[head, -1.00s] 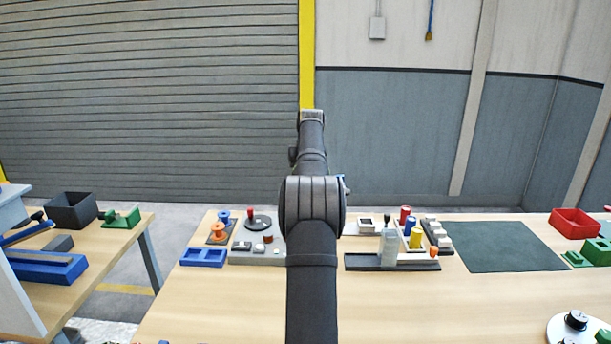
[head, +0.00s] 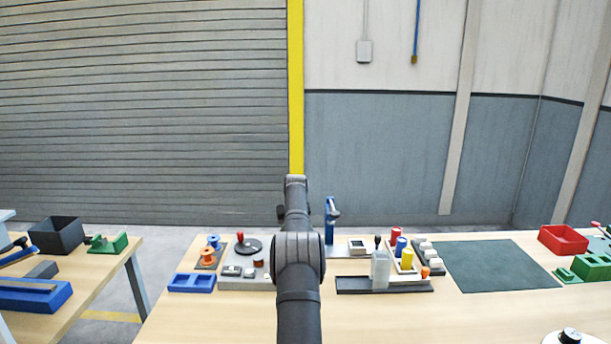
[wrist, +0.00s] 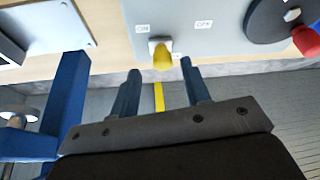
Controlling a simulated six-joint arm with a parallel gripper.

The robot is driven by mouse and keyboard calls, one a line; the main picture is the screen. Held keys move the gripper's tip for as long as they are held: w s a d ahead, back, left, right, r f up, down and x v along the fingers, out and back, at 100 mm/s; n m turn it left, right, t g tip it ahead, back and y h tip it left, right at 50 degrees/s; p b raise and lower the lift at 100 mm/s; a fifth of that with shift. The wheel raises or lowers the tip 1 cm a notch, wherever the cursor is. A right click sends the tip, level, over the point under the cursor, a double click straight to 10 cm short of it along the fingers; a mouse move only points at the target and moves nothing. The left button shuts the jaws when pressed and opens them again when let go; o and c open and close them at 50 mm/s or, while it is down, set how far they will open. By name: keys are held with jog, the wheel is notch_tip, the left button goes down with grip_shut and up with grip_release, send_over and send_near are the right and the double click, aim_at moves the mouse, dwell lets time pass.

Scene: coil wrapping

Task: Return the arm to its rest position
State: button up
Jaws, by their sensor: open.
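My arm (head: 297,290) rises through the middle of the head view, and my gripper is hidden behind its links there. In the wrist view my gripper (wrist: 160,66) is open, its two blue fingers apart with nothing between them. Beyond the fingertips is a grey panel (wrist: 205,20) with ON and OFF labels and a yellow switch lever (wrist: 162,56). A black disc (wrist: 277,18) with a red knob (wrist: 306,40) is at upper right. The panel also shows in the head view (head: 232,284), left of my arm.
A blue stand (head: 330,212) rises just right of my arm. Orange and blue spools and a blue tray (head: 192,283) lie left; a dark base and coloured cylinders lie right. A dark green mat (head: 495,266) is bare. A red bin (head: 563,240) stands far right.

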jog(key=shift+x, duration=0.8)
jog(key=shift+a, duration=0.35)
dwell(0.4)
